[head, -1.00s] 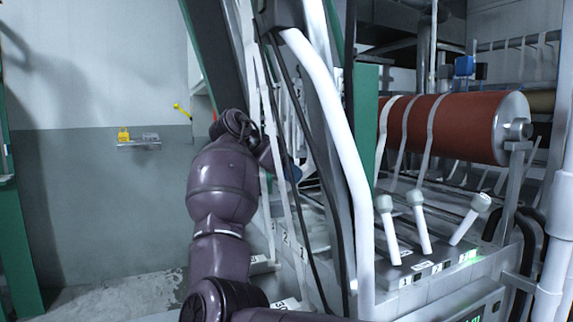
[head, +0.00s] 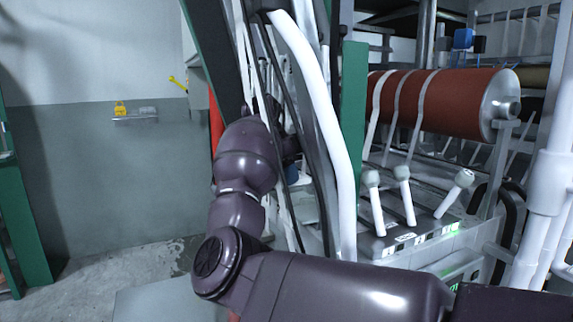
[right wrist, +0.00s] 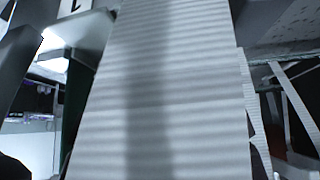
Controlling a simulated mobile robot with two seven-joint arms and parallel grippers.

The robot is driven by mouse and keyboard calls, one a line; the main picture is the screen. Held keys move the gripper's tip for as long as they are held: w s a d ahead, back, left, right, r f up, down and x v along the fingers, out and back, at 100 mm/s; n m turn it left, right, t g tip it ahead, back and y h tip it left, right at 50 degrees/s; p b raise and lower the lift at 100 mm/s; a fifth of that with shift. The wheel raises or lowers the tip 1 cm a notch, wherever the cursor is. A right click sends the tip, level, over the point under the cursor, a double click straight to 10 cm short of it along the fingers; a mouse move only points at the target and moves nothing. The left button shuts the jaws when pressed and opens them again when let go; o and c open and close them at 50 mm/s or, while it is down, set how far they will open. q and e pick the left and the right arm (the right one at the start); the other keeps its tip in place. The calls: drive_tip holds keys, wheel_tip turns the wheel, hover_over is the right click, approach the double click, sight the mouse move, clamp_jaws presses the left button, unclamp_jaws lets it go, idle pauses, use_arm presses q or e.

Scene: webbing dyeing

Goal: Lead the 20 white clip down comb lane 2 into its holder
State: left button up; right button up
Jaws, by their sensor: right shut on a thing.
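My right gripper (head: 291,148) is at the end of the purple arm, among the strips and hoses left of the white pipe. Its fingertips are mostly hidden. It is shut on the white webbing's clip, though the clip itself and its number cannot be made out. In the right wrist view a wide, ribbed white webbing strip (right wrist: 160,100) fills the middle and runs from top to bottom. Narrow white strips (head: 283,215) also hang by the arm in the head view. The comb lanes and the holder cannot be made out. My left gripper is out of view.
A thick white pipe (head: 322,110) and a green post (head: 352,130) stand right of the gripper. Beyond are three white-handled levers (head: 405,195) and a red-brown roller (head: 450,103) with webbing over it. Open floor (head: 90,270) lies at left.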

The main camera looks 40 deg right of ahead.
drive_tip(key=shift+f, duration=1.75)
drive_tip(key=o, duration=1.1)
drive_tip(key=shift+w+a+r, duration=0.1)
drive_tip(key=shift+a+r, duration=0.05)
drive_tip(key=shift+r, duration=0.2)
drive_tip(key=s+p+v, duration=0.1)
drive_tip(key=p+v, duration=0.1)
drive_tip(key=v, duration=0.8)
drive_tip(key=shift+w, duration=0.5)
